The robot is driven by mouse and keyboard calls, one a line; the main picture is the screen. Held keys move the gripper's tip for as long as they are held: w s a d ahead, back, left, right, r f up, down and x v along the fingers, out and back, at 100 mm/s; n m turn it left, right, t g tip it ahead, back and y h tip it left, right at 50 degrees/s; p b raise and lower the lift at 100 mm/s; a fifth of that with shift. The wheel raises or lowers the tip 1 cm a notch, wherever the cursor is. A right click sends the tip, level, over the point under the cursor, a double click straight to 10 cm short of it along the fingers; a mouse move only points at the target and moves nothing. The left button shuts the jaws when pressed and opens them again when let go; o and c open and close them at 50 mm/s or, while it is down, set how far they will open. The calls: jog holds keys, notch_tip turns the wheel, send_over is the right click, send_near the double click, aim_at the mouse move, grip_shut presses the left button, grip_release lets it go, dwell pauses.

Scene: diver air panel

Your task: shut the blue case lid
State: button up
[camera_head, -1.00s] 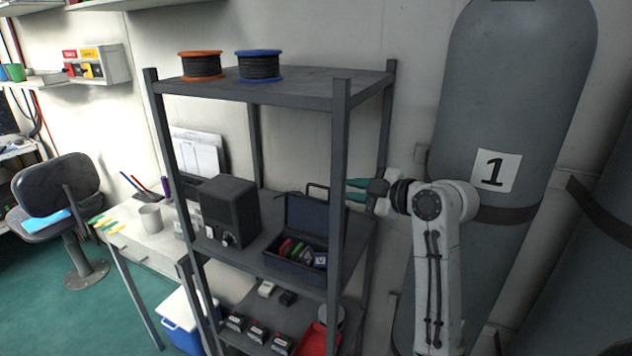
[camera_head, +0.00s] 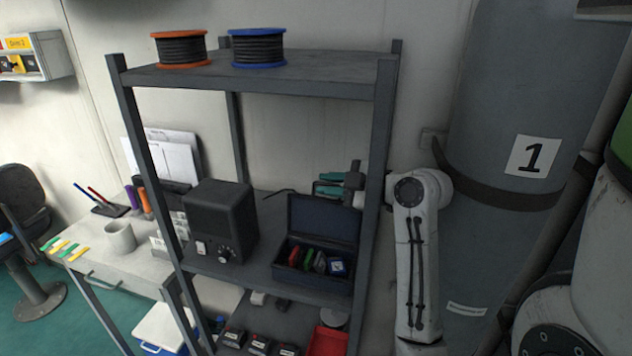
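The dark blue case (camera_head: 311,277) sits on the middle shelf of the grey rack, toward its right side. Its lid (camera_head: 323,222) stands open, roughly upright at the back of the case, and several small coloured items show inside. My gripper (camera_head: 325,184), with teal fingers, is just above and behind the lid's top edge, reaching in from the right past the rack's post. The two fingers look spread with nothing between them. The lid hides part of the lower finger, and I cannot tell whether it touches the lid.
A black speaker-like box (camera_head: 221,221) stands left of the case. The rack's front right post (camera_head: 378,170) is close to my arm. The upper shelf (camera_head: 300,80) is overhead, with an orange-rimmed reel (camera_head: 180,48) and a blue-rimmed reel (camera_head: 258,47). A large grey cylinder (camera_head: 505,110) stands at right.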

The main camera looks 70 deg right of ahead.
jog(key=shift+w, duration=0.1)
jog(key=shift+c, duration=0.2)
grip_shut()
